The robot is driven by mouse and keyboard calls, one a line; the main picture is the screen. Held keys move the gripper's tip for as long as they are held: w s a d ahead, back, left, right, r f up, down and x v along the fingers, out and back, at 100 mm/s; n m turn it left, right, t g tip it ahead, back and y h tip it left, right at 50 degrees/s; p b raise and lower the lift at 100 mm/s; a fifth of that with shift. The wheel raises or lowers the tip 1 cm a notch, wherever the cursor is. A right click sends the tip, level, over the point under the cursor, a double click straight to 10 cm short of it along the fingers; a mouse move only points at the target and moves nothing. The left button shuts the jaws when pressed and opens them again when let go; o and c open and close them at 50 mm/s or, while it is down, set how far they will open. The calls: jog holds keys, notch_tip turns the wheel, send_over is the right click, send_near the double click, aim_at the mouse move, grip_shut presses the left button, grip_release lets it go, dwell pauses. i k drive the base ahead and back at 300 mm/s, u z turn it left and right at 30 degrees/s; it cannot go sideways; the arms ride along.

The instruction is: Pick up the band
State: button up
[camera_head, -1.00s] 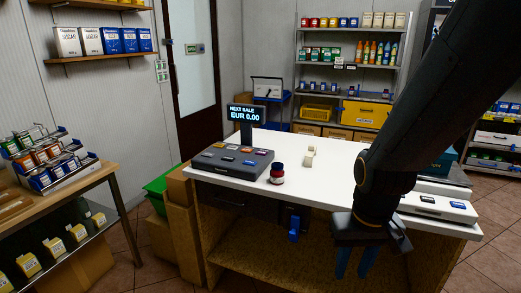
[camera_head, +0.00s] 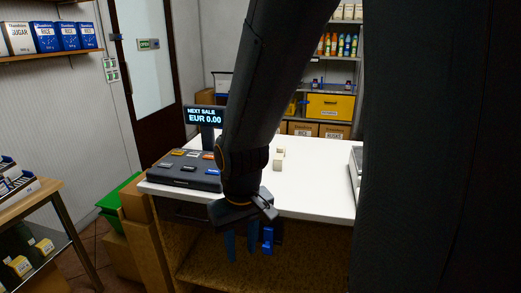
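My gripper (camera_head: 242,247) points down in front of the counter's front edge. Its two blue fingers are apart, and no object shows between them. I cannot make out anything that is clearly a band. Small cream blocks (camera_head: 279,160) lie on the white counter top (camera_head: 315,180), right of my arm. My arm covers part of the counter.
A till (camera_head: 184,170) with a price display (camera_head: 205,116) stands on the counter's left. A dark, close part of my body fills the right side. Shelves with yellow bins (camera_head: 330,106) stand behind. A side table (camera_head: 35,205) is at far left. The counter top's middle right is mostly clear.

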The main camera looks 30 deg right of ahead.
aim_at(280, 153)
jog(key=z, duration=0.2)
jog(key=i, duration=0.65)
jog(key=z, duration=0.9)
jog(key=i, duration=0.35)
jog(key=z, duration=0.3)
